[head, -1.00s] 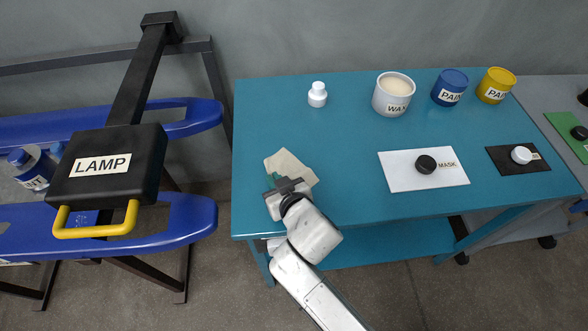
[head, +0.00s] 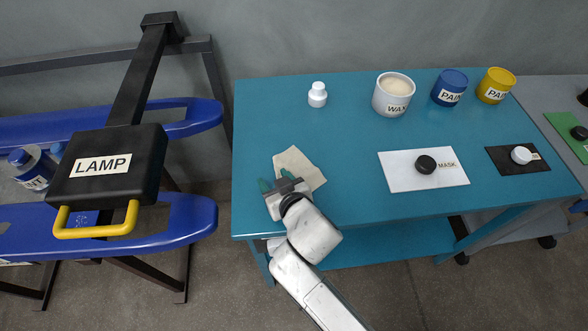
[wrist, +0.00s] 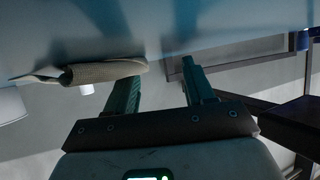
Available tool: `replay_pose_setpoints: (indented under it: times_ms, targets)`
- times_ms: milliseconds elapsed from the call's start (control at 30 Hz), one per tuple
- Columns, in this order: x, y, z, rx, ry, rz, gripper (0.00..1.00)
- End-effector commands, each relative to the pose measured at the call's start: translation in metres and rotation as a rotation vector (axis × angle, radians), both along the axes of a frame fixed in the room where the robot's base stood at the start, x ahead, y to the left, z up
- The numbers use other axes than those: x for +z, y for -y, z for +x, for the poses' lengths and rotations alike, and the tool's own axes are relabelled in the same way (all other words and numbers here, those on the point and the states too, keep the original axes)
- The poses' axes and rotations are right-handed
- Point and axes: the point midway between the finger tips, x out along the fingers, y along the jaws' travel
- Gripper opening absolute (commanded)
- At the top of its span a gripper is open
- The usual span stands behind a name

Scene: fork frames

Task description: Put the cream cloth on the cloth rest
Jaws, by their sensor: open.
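The cream cloth (head: 302,168) lies on the left part of the blue-green table, near its front edge in the head view. In the wrist view the cloth (wrist: 102,71) shows to the left of the fingers, with a curled or folded edge. My gripper (head: 274,182) is open at the cloth's lower left side. In the wrist view the gripper (wrist: 158,75) has its two green fingers apart with nothing between them. I cannot tell whether a finger touches the cloth. No thing in view is labelled as the cloth rest, and I cannot pick it out.
The table (head: 340,140) is clear around its middle. A white bottle (head: 317,94), a white pot (head: 393,94), blue (head: 450,88) and yellow (head: 496,86) paint pots stand behind. A white board (head: 400,179) and black board (head: 510,165) lie right. A black lamp (head: 105,190) stands left.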

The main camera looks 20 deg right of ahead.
Motion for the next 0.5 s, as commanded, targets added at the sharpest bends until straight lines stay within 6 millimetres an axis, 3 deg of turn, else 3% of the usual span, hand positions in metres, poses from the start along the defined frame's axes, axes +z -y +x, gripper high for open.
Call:
replay_pose_setpoints:
  times_ms: [500]
  targets:
    - [0.045,-0.017,0.0,0.002,0.003,0.0,0.53]
